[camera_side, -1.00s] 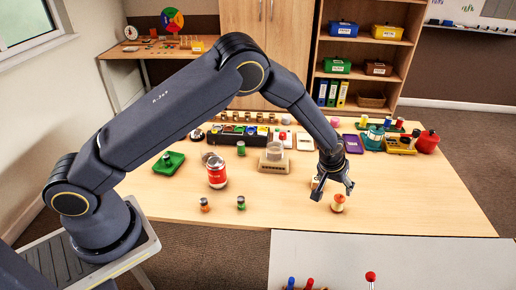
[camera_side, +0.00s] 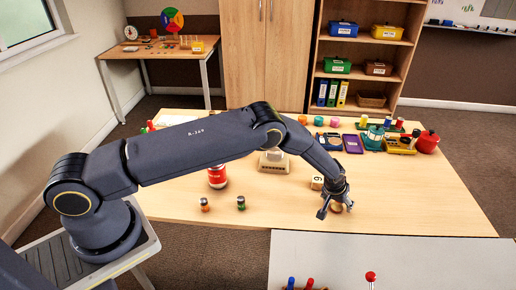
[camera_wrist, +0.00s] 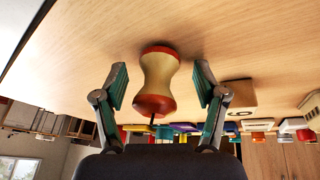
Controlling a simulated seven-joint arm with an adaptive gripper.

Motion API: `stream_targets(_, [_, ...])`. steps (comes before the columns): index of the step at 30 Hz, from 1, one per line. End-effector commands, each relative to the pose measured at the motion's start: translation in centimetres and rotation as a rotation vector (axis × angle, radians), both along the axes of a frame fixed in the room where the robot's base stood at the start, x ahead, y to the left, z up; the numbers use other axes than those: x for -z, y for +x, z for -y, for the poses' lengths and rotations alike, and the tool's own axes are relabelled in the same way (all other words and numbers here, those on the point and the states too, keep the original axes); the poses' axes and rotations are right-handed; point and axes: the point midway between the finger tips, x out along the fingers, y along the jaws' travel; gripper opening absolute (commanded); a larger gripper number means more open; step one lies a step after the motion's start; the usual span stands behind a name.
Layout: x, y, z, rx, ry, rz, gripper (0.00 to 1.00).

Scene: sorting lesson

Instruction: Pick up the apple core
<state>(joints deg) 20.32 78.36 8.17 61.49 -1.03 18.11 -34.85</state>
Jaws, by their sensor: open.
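The apple core (camera_wrist: 157,78) stands on the wooden table, cream in the middle with red ends and a dark stem. In the wrist view it lies between the two fingers of my gripper (camera_wrist: 159,90), with a gap showing on each side. My gripper is open. In the side view my gripper (camera_side: 336,208) is low over the table near its front edge. There the apple core (camera_side: 337,208) is mostly hidden behind the fingers.
A wooden block with a dark mark (camera_side: 317,183) stands just left of my gripper, and it shows in the wrist view (camera_wrist: 240,95). A red can (camera_side: 217,178) and two small weights, orange (camera_side: 205,205) and green (camera_side: 241,203), are farther left. The table to the right is clear.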

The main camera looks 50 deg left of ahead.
Motion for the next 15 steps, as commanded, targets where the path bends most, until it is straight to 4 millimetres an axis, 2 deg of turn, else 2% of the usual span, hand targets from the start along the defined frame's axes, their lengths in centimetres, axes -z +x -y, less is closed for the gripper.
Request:
stream_targets(4, [-0.02,-0.03,-0.02,0.000,0.000,0.000,0.69])
stream_targets(15, [-0.03,-0.04,-0.02,0.000,0.001,-0.001,0.31])
